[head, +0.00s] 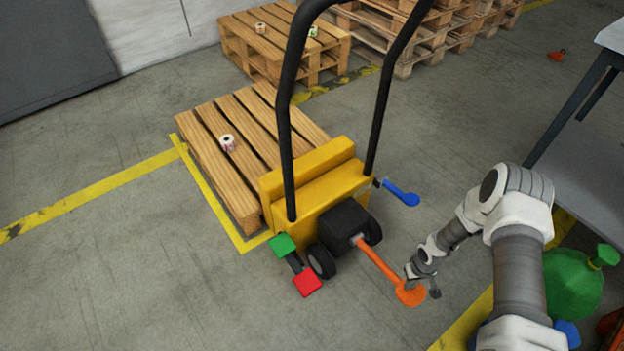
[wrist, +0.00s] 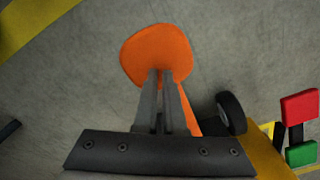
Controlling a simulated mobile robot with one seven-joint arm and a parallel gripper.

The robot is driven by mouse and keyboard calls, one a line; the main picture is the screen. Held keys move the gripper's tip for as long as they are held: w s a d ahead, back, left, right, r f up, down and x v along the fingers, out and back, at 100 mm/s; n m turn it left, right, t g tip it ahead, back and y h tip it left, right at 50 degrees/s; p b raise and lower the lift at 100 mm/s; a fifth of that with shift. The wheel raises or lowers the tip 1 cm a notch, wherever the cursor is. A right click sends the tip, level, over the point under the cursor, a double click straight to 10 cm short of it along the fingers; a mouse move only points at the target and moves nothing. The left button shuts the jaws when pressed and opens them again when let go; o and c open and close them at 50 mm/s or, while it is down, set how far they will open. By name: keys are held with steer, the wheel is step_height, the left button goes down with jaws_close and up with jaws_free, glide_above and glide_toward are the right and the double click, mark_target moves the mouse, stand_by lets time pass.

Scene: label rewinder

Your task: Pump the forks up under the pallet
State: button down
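The yellow pallet truck (head: 318,190) stands at the near end of a wooden pallet (head: 215,155); its forks are hidden, and I cannot tell how high the pallet sits. An orange pump pedal (head: 410,293) sticks out low toward me from the truck's black pump housing (head: 343,222). My gripper (head: 411,282) is at the pedal's wide end. In the wrist view my fingers (wrist: 160,73) are close together, over the orange pedal pad (wrist: 155,48). They look shut with nothing between them; I cannot tell whether they touch the pad.
A blue lever (head: 402,193) is at the truck's right. A green pedal (head: 282,244) and a red pedal (head: 307,283) are at its left. A small roll (head: 228,143) lies on the pallet. Floor at left is clear.

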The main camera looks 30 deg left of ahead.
steer(key=f, duration=0.2)
steer(key=a+f, duration=0.1)
steer(key=f, duration=0.1)
steer(key=shift+w+f, duration=0.1)
steer(key=shift+f, duration=0.25)
steer(key=shift+w+r, duration=0.1)
step_height(320, 180, up, 12)
steer(key=p, duration=0.8)
steer(key=shift+d+r, duration=0.25)
